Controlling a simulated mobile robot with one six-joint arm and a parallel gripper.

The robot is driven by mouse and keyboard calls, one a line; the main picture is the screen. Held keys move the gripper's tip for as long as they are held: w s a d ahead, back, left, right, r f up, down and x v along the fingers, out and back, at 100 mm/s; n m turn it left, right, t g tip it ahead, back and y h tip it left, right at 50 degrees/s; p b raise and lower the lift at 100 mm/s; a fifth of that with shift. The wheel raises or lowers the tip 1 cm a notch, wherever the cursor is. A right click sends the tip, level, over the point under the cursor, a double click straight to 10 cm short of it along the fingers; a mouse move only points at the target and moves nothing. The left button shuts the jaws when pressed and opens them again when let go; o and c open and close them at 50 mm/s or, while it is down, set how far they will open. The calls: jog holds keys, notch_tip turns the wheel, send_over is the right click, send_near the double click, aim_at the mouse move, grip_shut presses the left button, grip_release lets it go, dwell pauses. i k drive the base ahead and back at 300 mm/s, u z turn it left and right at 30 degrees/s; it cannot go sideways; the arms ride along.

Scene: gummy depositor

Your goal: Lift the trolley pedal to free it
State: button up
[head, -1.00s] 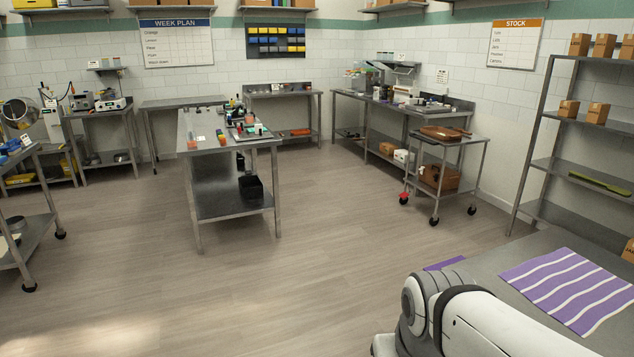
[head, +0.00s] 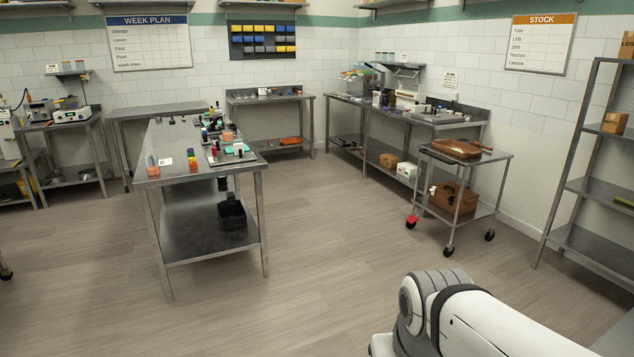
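The trolley (head: 462,165) is a small two-shelf steel cart on black casters, right of the middle in the head view. A red pedal (head: 411,222) sits low at its front left caster, close to the floor. It is too small to tell whether the pedal is up or down. A brown tray or board (head: 456,148) lies on the trolley's top, and a brown box (head: 452,197) stands on its lower shelf. Part of my white and grey arm shows at the bottom right, well short of the trolley. My gripper is out of view.
A long steel table (head: 204,172) stands left of the trolley, with small items on top and a black bin (head: 232,213) below. A wall bench (head: 398,109) stands behind the trolley, and a shelf rack (head: 590,185) to its right. The floor before the trolley is clear.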

aim_at(411, 219)
jog(key=i, duration=4)
jog(key=z, duration=1.75)
jog(key=i, duration=2.6)
jog(key=u, duration=1.1)
